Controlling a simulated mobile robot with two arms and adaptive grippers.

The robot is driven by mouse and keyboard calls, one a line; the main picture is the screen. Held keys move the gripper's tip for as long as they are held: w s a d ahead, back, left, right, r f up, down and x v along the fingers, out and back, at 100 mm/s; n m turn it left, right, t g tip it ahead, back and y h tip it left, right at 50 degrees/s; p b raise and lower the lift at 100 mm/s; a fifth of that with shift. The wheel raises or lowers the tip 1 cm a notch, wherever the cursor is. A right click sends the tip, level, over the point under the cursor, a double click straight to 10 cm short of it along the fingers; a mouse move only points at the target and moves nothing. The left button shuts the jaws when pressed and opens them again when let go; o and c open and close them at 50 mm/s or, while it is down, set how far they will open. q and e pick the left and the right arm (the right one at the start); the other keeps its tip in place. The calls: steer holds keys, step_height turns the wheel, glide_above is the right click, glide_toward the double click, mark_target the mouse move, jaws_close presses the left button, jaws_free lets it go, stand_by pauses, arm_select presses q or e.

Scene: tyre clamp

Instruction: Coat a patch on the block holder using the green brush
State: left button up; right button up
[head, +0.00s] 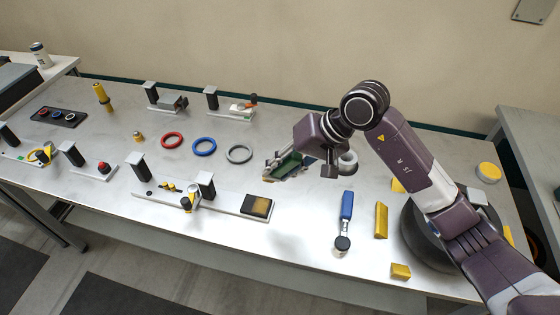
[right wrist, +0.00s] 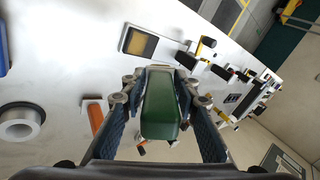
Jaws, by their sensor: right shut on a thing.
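My right gripper (head: 288,166) is shut on the green brush (right wrist: 160,108), and the brush's green body lies between the two fingers in the right wrist view. In the head view the gripper is right of the centre, and the brush (head: 290,164) is partly hidden by it. The brush's bristles cannot be made out. A long pale base (head: 228,202) with upright blocks, seemingly the block holder, lies left of and nearer than the gripper. A dark square with a yellow-brown patch (head: 257,206) is at its right end; it also shows in the right wrist view (right wrist: 140,43). The brush is apart from this patch.
Red (head: 172,134), blue (head: 204,139) and grey (head: 239,147) rings lie left of the gripper. Bare table lies between the base and the blue-handled tool.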

mark_target(278, 179)
steer(key=shift+a+f, duration=0.25)
step_height(278, 179, down, 3)
steer(key=shift+d+r+b, duration=0.1)
steer(key=shift+b, duration=0.3)
steer(key=shift+w+f, duration=0.1)
steer(key=shift+f, duration=0.75)
